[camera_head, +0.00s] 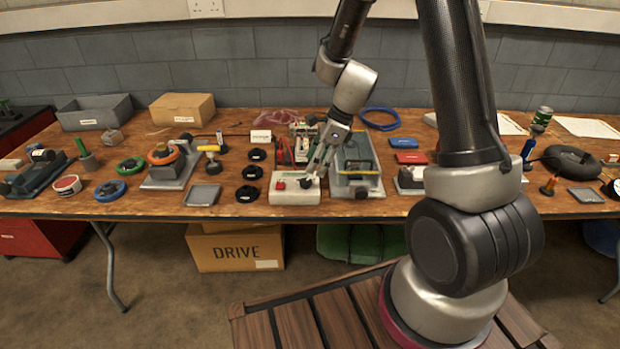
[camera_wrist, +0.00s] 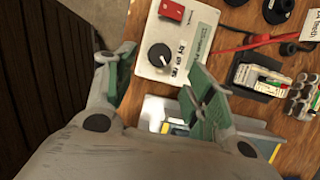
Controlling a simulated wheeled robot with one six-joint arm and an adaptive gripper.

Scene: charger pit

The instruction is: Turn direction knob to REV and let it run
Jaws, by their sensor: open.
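A white control box (camera_head: 291,196) sits near the front edge of the table, left of the middle. It has a red switch (camera_head: 281,186) on its left side. In the wrist view the box (camera_wrist: 192,28) shows its red switch (camera_wrist: 171,11), a black direction knob (camera_wrist: 160,55) with a pale pointer line, and a printed label too blurred to read fully. My gripper (camera_head: 314,180) is over the right part of the box. In the wrist view my open, empty gripper (camera_wrist: 158,75) has its fingers on either side of the knob's line, apart from the knob.
A grey fixture (camera_head: 357,185) stands close on the right of the box. Black round pieces (camera_head: 249,193) lie on the left. Red wires and small electrical parts (camera_wrist: 260,76) lie behind. The table's front edge (camera_head: 250,217) is close.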

